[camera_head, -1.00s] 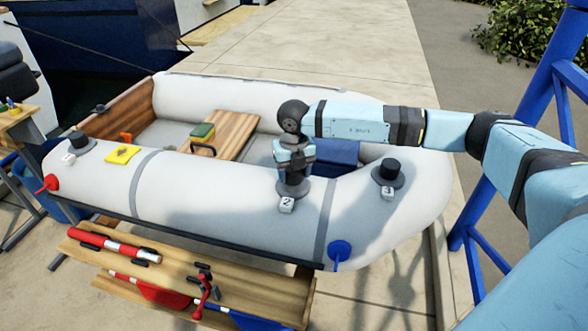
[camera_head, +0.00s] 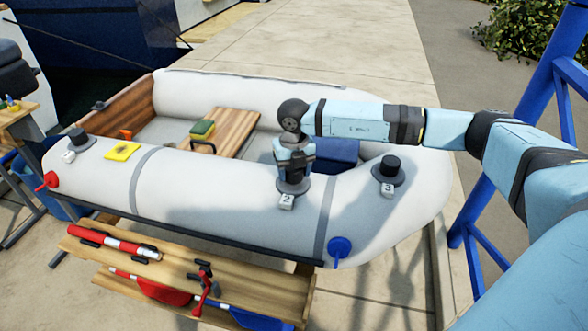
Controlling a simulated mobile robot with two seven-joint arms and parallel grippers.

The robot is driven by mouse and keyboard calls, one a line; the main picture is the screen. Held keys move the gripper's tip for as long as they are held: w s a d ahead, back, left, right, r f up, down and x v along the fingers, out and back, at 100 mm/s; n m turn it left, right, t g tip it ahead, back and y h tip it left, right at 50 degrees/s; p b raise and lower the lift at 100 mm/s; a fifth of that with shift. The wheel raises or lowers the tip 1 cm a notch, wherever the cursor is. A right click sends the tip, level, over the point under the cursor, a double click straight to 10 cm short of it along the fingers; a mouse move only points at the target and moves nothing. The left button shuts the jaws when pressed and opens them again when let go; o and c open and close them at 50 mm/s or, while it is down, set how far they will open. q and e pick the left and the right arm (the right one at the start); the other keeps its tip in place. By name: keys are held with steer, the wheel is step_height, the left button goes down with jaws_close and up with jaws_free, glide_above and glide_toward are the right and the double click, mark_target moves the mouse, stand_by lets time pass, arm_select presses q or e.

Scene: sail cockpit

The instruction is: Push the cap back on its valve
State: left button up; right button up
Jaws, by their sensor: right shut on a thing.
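The grey-white inflatable boat (camera_head: 215,195) carries valves on its near tube, each with a dark round base and a number tag. My right gripper (camera_head: 294,176) points down at the valve with tag 2 (camera_head: 292,187) and is shut on its cap, which the fingers mostly hide. Whether the cap is fully seated cannot be told. The valve with tag 3 (camera_head: 388,178) has a black cap standing on it, to the right. Another black-capped valve (camera_head: 78,140) with a white tag is at the far left of the tube. My left gripper is not in view.
A wooden shelf (camera_head: 215,271) with a red-and-white cylinder (camera_head: 115,244) and tools stands before the boat. A sponge (camera_head: 203,129) lies on the boat's wooden seat (camera_head: 232,128). A blue post (camera_head: 545,130) stands right.

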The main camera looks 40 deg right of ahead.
stand_by(0.6)
steer(key=shift+f, duration=0.65)
steer(key=o, duration=0.6)
steer(key=shift+o, duration=0.2)
